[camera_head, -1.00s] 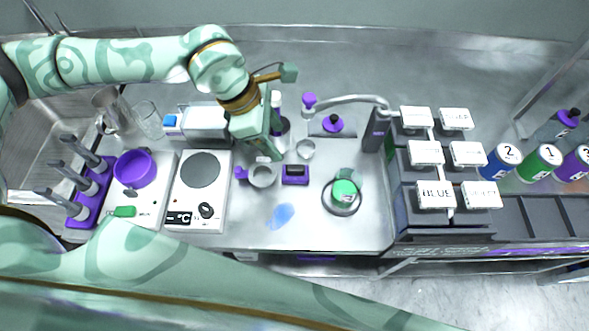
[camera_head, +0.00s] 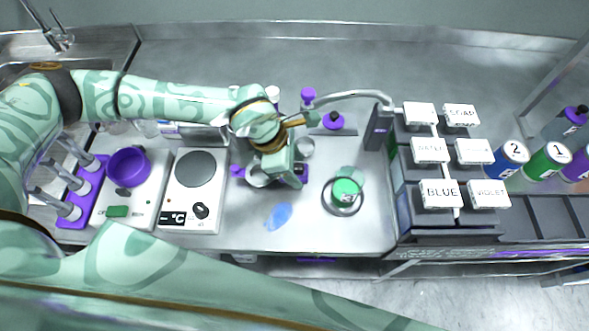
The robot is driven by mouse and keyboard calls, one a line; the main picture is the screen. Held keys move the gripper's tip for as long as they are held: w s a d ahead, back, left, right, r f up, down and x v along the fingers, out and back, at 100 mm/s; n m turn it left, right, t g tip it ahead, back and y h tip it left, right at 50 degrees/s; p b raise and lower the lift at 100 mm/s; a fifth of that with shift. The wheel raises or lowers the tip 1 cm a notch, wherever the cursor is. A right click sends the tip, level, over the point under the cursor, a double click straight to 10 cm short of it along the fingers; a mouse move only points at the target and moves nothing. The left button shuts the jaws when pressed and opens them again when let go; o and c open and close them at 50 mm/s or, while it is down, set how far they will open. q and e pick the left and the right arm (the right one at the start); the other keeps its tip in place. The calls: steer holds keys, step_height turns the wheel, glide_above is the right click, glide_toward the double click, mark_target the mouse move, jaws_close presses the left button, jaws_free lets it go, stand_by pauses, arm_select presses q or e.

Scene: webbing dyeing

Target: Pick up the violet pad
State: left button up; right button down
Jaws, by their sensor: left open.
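The violet pad (camera_head: 303,172), a small violet block with a dark top, lies on the grey worktop in the middle of the head view. My left gripper (camera_head: 292,181) is open, pointing down, and covers most of the pad from above left. I cannot tell whether the fingers touch the pad or are around it. My right gripper is not in view.
A purple-handled metal cup (camera_head: 257,177) stands close to the left of the pad. A green jar (camera_head: 345,190) sits to the right, with a blue stain (camera_head: 279,216) in front. A hotplate (camera_head: 192,205) is at left and labelled boxes (camera_head: 440,194) at right.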

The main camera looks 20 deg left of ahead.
mark_target(301, 166)
arm_select(q)
steer(key=c, duration=0.7)
steer(key=shift+r, duration=0.2)
steer(key=shift+c, duration=0.3)
steer(key=shift+r, duration=0.25)
step_height(301, 166, up, 3)
steer(key=shift+f+p, duration=0.15)
steer(key=shift+p, duration=0.3)
steer(key=s+d+r+p, duration=0.1)
steer(key=s+d+r, duration=0.2)
steer(key=s, duration=0.3)
steer(key=s+d+r, duration=0.2)
steer(key=s+r, duration=0.4)
steer(key=shift+s+d+r+p, duration=0.3)
steer(key=shift+s+d+p, duration=0.1)
